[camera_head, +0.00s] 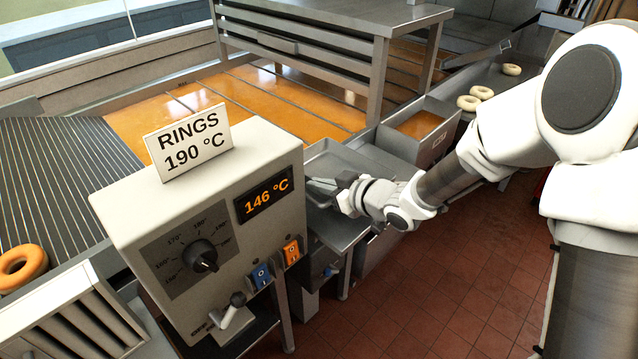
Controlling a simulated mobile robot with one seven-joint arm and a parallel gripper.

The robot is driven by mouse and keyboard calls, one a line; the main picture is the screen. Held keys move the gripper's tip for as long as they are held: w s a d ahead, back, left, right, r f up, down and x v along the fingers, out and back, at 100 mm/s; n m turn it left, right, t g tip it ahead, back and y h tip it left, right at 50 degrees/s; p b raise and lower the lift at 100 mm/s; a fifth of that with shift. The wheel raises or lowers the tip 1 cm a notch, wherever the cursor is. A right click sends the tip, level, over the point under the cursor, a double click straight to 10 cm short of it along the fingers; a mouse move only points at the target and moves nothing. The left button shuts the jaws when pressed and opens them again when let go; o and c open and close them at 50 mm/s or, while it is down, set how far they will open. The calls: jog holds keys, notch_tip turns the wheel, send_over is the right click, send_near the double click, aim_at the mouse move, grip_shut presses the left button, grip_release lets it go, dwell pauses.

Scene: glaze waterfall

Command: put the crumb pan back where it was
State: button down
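A shallow grey metal pan (345,158), which looks like the crumb pan, sits on a metal stand just right of the control box. The control box hides its left side. My gripper (322,186) reaches in from the right, with its fingers pointing left at the near part of the pan. The fingers overlap the pan in this view. I cannot tell whether they touch or grip its rim, or whether they are open or shut. Any crumbs inside the pan are too small to make out.
The control box (215,215) with a sign reading RINGS 190 °C and a display of 146 °C stands close on the left. Orange fryer oil (255,100) lies behind. A metal bin (418,125) and several rings (468,103) are to the right. The tiled floor (440,270) is clear.

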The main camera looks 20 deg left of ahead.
jog(key=c, duration=1.1)
grip_release()
jog(key=shift+o, duration=0.2)
jog(key=shift+r+p, duration=0.3)
jog(key=shift+p, duration=0.05)
jog(key=p+v, duration=0.1)
jog(key=v, duration=1.1)
jog(key=shift+r, duration=0.25)
jog(key=shift+d, duration=0.1)
